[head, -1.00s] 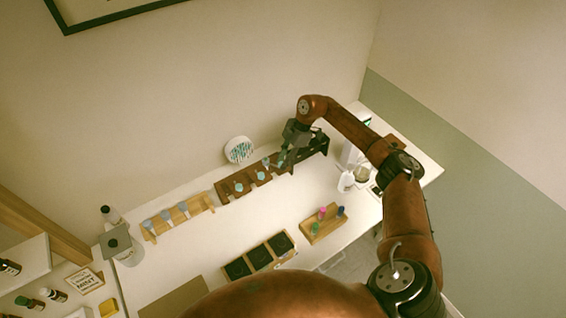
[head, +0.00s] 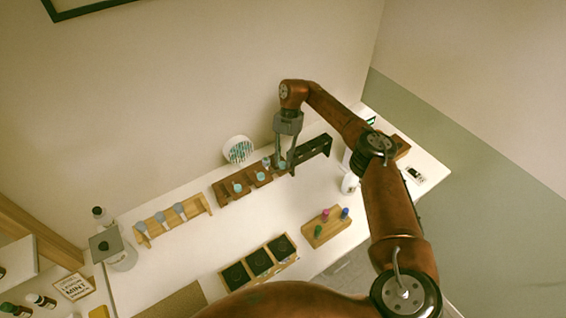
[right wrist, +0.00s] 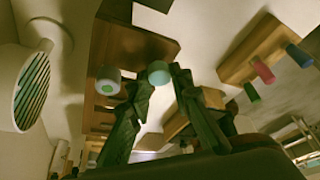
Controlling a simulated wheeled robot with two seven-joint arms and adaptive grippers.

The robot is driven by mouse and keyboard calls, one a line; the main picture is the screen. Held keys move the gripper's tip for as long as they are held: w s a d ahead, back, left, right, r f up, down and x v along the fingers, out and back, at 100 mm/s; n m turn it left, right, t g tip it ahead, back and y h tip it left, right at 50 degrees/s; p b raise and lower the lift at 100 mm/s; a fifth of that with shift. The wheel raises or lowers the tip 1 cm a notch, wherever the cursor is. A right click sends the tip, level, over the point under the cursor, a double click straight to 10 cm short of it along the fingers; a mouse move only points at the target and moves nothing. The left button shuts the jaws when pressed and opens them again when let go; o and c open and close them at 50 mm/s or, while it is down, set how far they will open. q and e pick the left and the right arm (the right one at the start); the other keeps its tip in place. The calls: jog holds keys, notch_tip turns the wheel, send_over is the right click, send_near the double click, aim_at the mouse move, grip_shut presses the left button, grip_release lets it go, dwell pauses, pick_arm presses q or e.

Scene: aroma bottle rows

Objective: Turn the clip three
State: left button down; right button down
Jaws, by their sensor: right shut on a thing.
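My right gripper (head: 281,164) points down over the right end of the dark brown wooden rack (head: 222,197). Its fingers are shut on a small pale-blue-topped bottle (right wrist: 158,72), which shows between the fingertips in the right wrist view. A second pale-topped bottle (right wrist: 108,80) stands close beside it, apart from the fingers. In the head view, other pale-topped bottles (head: 238,187) sit in the brown rack. I cannot make out a part marked as clip three. My left gripper is not in view.
A black rack (head: 316,148) stands just right of the gripper. A light wooden rack (head: 199,207) with pale tops is to the left. A wooden block (head: 333,231) with coloured bottles and a tray with black squares (head: 284,262) are in front. A round white object (head: 238,149) stands behind.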

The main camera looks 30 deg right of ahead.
jog(key=shift+w+n+b, duration=0.1)
jog(key=shift+n+b, duration=0.2)
jog(key=shift+n, duration=0.3)
jog(key=shift+h, duration=0.3)
jog(key=c, duration=1.7)
grip_release()
jog(key=shift+c, duration=0.2)
jog(key=shift+r, duration=0.1)
jog(key=v, duration=1.1)
jog(key=shift+w+r, duration=0.2)
jog(key=shift+r, duration=0.15)
jog(key=shift+d, duration=0.15)
